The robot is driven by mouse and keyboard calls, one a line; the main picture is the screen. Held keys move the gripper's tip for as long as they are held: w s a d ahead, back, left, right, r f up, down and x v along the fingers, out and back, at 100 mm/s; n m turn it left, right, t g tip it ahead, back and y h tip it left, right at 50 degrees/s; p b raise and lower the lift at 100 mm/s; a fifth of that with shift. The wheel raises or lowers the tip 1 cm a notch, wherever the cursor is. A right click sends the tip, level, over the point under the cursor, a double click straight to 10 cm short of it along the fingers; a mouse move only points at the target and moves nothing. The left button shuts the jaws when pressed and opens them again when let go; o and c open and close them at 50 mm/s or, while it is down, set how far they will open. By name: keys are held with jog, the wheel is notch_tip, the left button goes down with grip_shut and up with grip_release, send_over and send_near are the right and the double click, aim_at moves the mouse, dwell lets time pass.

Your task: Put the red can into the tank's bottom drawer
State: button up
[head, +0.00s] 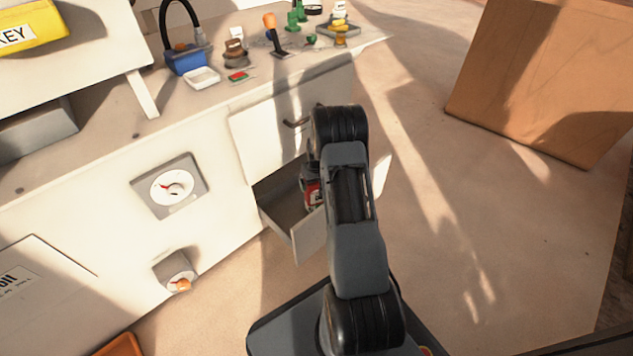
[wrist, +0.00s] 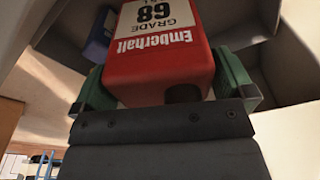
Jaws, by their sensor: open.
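The red can (head: 312,194) shows partly behind my arm in the head view, within the outline of the open bottom drawer (head: 308,238). My gripper (wrist: 166,88) is open, with one green fingertip on each side of the can. I cannot tell whether the fingertips touch it or whether the can rests on the drawer floor. The tank is the white cabinet (head: 215,150).
The upper drawer (head: 265,135) with a dark handle sits above the open one. Small items, including a blue container (head: 187,60), stand on the top. A dial (head: 172,187) and a knob (head: 176,270) are on the front. A wooden box (head: 545,75) stands right; floor between is clear.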

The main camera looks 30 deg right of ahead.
jog(key=s+a+r+p, duration=0.1)
jog(key=a+r+p, duration=0.2)
jog(key=r, duration=0.7)
jog(key=s+a+r+p, duration=0.2)
jog(key=r+p, duration=0.1)
jog(key=r, duration=0.7)
jog(key=s+a+r+n+t, duration=0.1)
jog(key=s+a+r+n, duration=0.1)
jog(key=s+a+r, duration=1)
jog(key=s+a, duration=0.4)
jog(key=s, duration=0.3)
jog(key=shift+s+a+r, duration=0.2)
jog(key=shift+s+a, duration=0.2)
